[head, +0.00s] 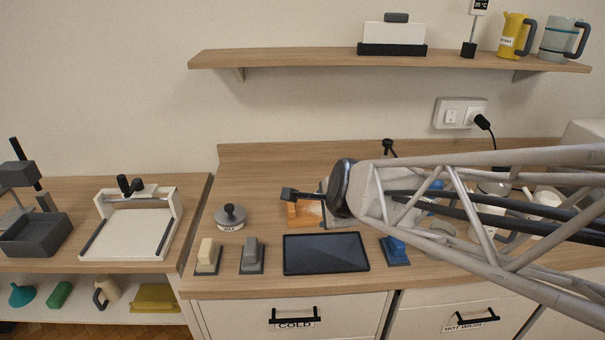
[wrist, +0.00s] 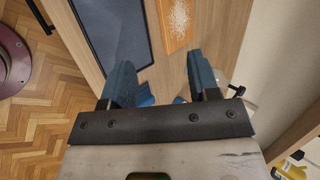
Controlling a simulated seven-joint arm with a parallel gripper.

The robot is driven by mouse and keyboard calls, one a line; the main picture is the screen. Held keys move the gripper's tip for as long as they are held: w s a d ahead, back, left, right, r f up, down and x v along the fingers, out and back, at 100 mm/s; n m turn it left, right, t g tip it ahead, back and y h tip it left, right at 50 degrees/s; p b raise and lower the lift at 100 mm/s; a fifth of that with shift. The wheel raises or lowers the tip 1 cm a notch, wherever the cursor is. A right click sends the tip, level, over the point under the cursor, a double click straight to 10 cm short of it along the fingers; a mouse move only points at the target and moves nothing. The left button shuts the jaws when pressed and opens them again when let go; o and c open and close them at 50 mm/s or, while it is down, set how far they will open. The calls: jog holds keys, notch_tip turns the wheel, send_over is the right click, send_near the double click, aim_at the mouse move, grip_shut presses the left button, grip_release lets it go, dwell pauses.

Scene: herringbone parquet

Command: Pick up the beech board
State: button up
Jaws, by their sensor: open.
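An orange-brown wooden board (head: 301,213), which I take for the beech board, lies on the counter behind the dark tray, with white grains on it. In the head view my gripper (head: 288,194) and wrist partly cover it. In the wrist view the board (wrist: 174,40) shows at the top, its far part cut off by the frame edge. My gripper (wrist: 160,74) is open with nothing between its two blue-grey fingers. It is above the counter and apart from the board.
A dark flat tray (head: 326,253) lies in front of the board. A round grey-handled weight (head: 230,217), two small blocks on pads (head: 207,256) and a blue block (head: 397,250) stand around it. A shelf (head: 390,61) runs above. My arm hides the counter's right part.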

jog(key=w+a+f+m+t, duration=0.3)
jog(key=w+a+f+m, duration=0.15)
jog(key=w+m, duration=0.35)
jog(key=m+t+h, duration=0.1)
jog(key=m+t, duration=0.1)
jog(key=m, duration=0.8)
send_near(290, 204)
jog(key=shift+w+a+r, duration=0.1)
jog(key=shift+w+r, duration=0.05)
jog(key=shift+w, duration=0.1)
jog(key=shift+w+a+f+m, duration=0.1)
jog(key=shift+w+f+m, duration=0.1)
jog(key=shift+f+m, duration=0.2)
jog(key=shift+w, duration=0.1)
jog(key=shift+x, duration=1.2)
jog(key=shift+d+x, duration=0.15)
jog(key=shift+x, duration=1.15)
jog(key=shift+d+x, duration=0.1)
jog(key=shift+x, duration=1.25)
grip_shut()
